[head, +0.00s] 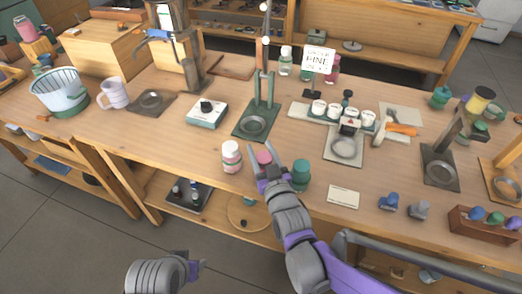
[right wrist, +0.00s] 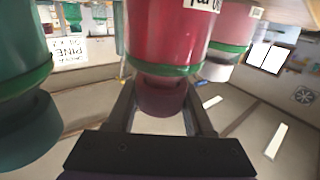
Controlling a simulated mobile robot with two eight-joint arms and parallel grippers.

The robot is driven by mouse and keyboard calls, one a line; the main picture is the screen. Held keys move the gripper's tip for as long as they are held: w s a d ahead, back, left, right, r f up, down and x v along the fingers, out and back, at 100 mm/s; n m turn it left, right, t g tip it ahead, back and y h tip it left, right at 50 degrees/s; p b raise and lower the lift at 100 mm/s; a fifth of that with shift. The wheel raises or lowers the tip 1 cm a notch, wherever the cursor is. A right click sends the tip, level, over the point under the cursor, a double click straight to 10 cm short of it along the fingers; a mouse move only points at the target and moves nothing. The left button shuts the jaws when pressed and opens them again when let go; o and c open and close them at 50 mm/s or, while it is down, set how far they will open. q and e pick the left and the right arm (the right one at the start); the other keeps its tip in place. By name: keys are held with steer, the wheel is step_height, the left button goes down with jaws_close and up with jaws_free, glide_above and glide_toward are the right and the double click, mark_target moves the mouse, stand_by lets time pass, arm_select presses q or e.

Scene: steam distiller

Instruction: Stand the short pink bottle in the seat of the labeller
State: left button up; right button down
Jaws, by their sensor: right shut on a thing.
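The short pink bottle (head: 264,157) stands near the front edge of the bench, partly hidden by my right gripper (head: 268,170). The gripper is shut on its cap end; in the right wrist view the pink bottle (right wrist: 168,35) has its dark red cap between the two fingers. I cannot tell whether it touches the bench. Several stands have round seats: a pale one (head: 345,147) with a red mark, a green one (head: 256,122) and a dark one (head: 440,170). I cannot tell which is the labeller.
A pink-and-white bottle (head: 231,156) stands close left of the gripper, a green bottle (head: 301,174) close right. A row of white cups (head: 343,112) lies behind the pale stand. A sign (head: 318,60) stands farther back. A cream card (head: 343,196) lies near the front edge.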

steer(key=shift+f, duration=0.15)
steer(key=shift+c, duration=1.4)
jaws_free()
steer(key=shift+s, duration=0.1)
